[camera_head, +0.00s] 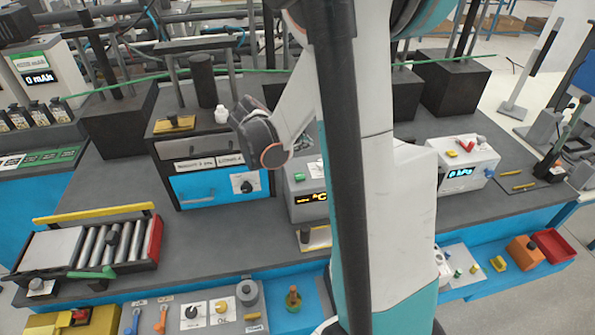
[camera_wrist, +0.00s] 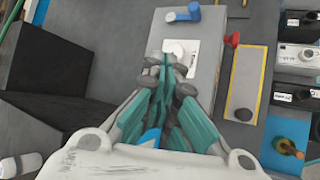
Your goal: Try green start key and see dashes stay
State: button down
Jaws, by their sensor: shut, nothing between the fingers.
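A grey box (camera_head: 306,205) with an amber display (camera_head: 311,197) stands on the bench, partly behind my arm. The display shows a "C" sign, and its other marks are too small to read. The green start key (camera_head: 299,177) is on the left of the box top. In the wrist view my gripper (camera_wrist: 172,70) is shut and empty, its teal fingers over the box (camera_wrist: 200,88) near a white plate with a round white button (camera_wrist: 175,47). The fingers hide the green key there. I cannot tell whether the fingertips touch the box.
A yellow-edged tray with a dark cylinder (camera_wrist: 243,114) lies in front. A blue-fronted drawer unit (camera_head: 220,187) stands left of the box. A roller conveyor (camera_head: 95,245) is farther left.

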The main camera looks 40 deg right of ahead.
aim_at(301, 177)
jog(key=shift+f, duration=0.1)
notch_tip(301, 177, down, 9)
jog(key=b, duration=0.6)
jog(key=shift+b, duration=0.3)
dwell(1.3)
jog(key=shift+f+b, duration=0.25)
jog(key=shift+b, duration=0.2)
jog(key=shift+f+b, duration=0.4)
dwell(0.4)
jog(key=shift+r, duration=0.2)
jog(key=shift+r+p, duration=0.55)
jog(key=shift+r, duration=0.15)
